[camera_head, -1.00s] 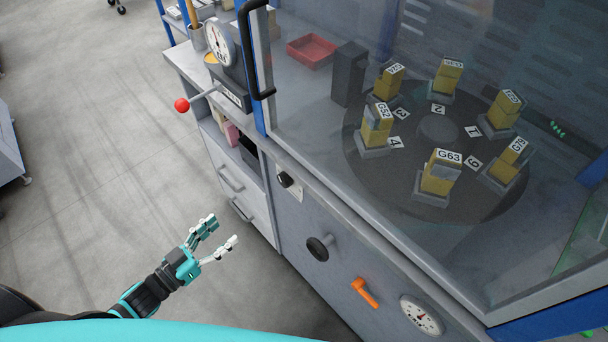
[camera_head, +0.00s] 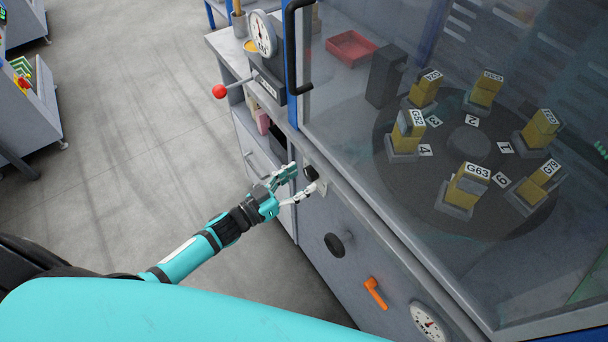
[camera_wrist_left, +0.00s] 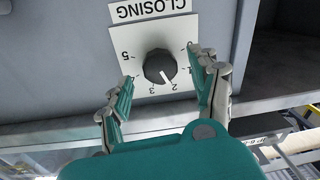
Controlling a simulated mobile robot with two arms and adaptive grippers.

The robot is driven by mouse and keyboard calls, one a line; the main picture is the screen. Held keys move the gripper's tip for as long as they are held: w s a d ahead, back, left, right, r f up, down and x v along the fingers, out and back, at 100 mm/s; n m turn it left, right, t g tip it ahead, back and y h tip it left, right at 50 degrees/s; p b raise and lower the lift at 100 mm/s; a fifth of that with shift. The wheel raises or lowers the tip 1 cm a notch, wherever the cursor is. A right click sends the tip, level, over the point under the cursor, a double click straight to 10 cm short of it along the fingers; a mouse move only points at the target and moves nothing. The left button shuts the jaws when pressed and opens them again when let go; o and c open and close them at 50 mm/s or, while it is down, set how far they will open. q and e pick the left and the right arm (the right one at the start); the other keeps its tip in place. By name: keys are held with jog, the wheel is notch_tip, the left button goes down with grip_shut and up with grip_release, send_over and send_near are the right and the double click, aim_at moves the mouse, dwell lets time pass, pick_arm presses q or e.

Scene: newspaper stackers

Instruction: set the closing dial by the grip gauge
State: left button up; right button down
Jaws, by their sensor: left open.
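The closing dial is a black round knob (camera_wrist_left: 160,67) on a white plate (camera_wrist_left: 124,42) marked CLOSING, upside down in the left wrist view. Its white pointer line points near the 2. In the head view the dial (camera_head: 310,173) sits on the cabinet front. My left gripper (camera_head: 301,179) is open just in front of it; in the wrist view its fingers (camera_wrist_left: 162,88) stand either side of the lower plate, with nothing between them but the knob beyond. One round white gauge (camera_head: 262,33) stands at the top left, another (camera_head: 430,322) at the lower right; no label shows which is the grip gauge.
A red-ball lever (camera_head: 220,91) sticks out beside the upper gauge. A black knob (camera_head: 339,243) and an orange handle (camera_head: 375,292) are on the cabinet front. Behind glass, a round turntable (camera_head: 465,140) carries several yellow blocks.

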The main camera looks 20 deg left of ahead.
pick_arm(q)
jog(key=shift+x, duration=0.95)
jog(key=c, duration=1.1)
